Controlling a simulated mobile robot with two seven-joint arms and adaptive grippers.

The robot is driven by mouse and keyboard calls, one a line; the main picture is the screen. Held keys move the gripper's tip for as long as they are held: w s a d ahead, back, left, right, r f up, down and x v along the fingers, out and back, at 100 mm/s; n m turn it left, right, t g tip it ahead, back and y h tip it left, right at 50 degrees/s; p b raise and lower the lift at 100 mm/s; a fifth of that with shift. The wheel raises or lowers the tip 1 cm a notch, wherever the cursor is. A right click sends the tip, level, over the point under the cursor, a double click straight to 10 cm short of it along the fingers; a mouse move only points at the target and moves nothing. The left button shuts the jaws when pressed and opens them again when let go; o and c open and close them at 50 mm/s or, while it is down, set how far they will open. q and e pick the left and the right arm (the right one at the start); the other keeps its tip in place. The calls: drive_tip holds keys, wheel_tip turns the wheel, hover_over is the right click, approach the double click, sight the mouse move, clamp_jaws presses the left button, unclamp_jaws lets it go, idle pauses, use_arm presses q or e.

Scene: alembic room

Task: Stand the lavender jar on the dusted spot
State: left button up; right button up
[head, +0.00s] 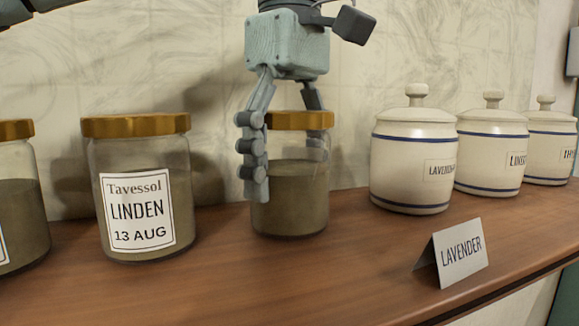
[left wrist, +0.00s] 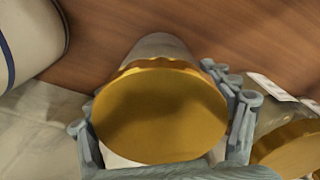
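A white ceramic jar (head: 413,165) with blue bands and a label reading LAVENDER stands at the right. A folded LAVENDER card (head: 455,254) stands in front of it. My left gripper (head: 287,172) reaches down around a gold-lidded glass jar (head: 298,207) of olive-brown powder, with its fingers on opposite sides and seemingly shut on it. No label shows on this jar. The gold lid (left wrist: 160,112) fills the middle of the left wrist view between the fingers. The jar is upright, at or just above the shelf. No dusted spot can be made out. My right gripper is out of view.
A glass jar labelled Tavessol LINDEN 13 AUG (head: 140,200) stands to the left, with another jar (head: 20,205) at the edge. Two more white jars (head: 491,150) (head: 550,145) stand at right.

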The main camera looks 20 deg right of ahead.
use_arm(q)
drive_tip(key=shift+o, duration=0.7)
drive_tip(key=shift+r, duration=0.1)
wheel_tip(320, 180, up, 2)
drive_tip(key=shift+r+p, duration=0.15)
drive_tip(key=shift+p, duration=0.15)
wheel_tip(320, 180, up, 5)
drive_tip(key=shift+f+p, duration=0.1)
drive_tip(key=shift+p, duration=0.85)
drive_tip(key=shift+r, duration=0.25)
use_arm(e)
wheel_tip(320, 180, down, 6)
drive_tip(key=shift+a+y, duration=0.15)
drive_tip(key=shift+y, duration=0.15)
